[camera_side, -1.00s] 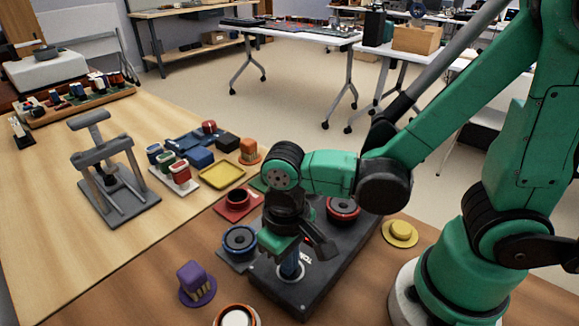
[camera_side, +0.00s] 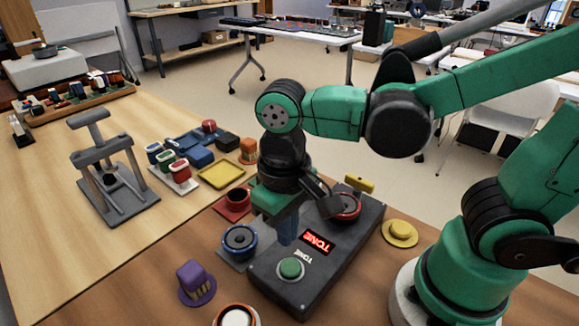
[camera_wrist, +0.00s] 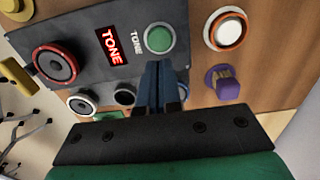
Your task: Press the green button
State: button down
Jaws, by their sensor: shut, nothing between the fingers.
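The green button (camera_side: 291,269) is a round green cap in a pale ring on the near end of a dark grey box (camera_side: 341,262). A red lit TONE sign (camera_side: 317,243) sits on the box behind it. In the wrist view the green button (camera_wrist: 159,38) is uncovered, just beyond the fingertips. My gripper (camera_side: 286,241) points down above the box, behind and above the green button and apart from it. Its blue fingers (camera_wrist: 158,68) are together and hold nothing.
A red-ringed speaker (camera_side: 345,206) and yellow handle (camera_side: 359,184) are at the box's far end. A blue-ringed speaker (camera_side: 239,241) stands left of the box. A purple knob (camera_side: 195,283), white button (camera_side: 236,316) and yellow knob (camera_side: 400,232) are nearby.

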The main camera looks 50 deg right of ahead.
jog(key=shift+r, duration=0.7)
jog(key=shift+d, duration=0.1)
jog(key=w+d+r+t, duration=0.2)
jog(key=w+d+t, duration=0.3)
jog(key=d+t, duration=0.2)
jog(key=shift+d, duration=1.25)
